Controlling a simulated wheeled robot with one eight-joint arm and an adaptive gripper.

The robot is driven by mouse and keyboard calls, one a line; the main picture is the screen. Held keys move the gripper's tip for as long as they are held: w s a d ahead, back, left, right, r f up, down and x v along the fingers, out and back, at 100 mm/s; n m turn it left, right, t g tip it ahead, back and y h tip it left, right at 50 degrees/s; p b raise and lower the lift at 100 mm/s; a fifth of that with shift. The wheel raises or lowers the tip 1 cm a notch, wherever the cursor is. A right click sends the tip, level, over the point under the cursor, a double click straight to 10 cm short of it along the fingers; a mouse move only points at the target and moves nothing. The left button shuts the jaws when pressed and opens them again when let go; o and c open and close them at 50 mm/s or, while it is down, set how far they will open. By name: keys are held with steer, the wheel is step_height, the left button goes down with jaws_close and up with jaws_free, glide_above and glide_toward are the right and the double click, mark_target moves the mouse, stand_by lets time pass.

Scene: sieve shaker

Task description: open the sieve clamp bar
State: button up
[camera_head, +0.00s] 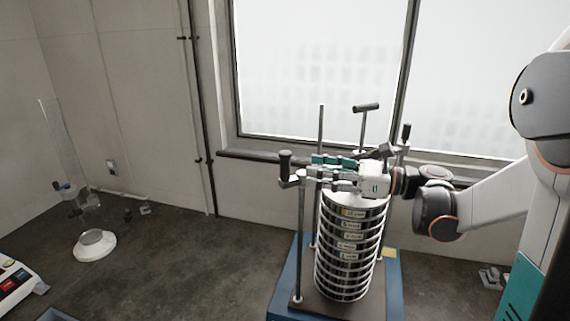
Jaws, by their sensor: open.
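The sieve shaker holds a tall round stack of metal sieves (350,245) with small labels, between upright rods on its base. The clamp bar runs across the top of the stack, mostly hidden behind my gripper. A black upright knob (285,162) stands at its left end, another black knob (406,131) rises at the right, and a black T-handle (366,107) stands behind. My gripper (309,171) is open just above the stack, its fingers pointing left toward the left knob. The fingertips look a little short of that knob; whether they touch the bar I cannot tell.
The shaker stands on a blue-edged base (283,290) on a dark worktop. A white round-based stand (95,245) with a clear tube and a white device (16,282) with buttons are at the left. The worktop between them and the shaker is mostly clear. A window is behind.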

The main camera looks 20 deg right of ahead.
mark_target(285, 166)
steer(key=p+x, duration=0.1)
steer(key=x, duration=0.7)
steer(key=shift+w+a, duration=0.25)
steer(key=shift+a, duration=0.05)
steer(key=shift+c, duration=0.5)
jaws_close()
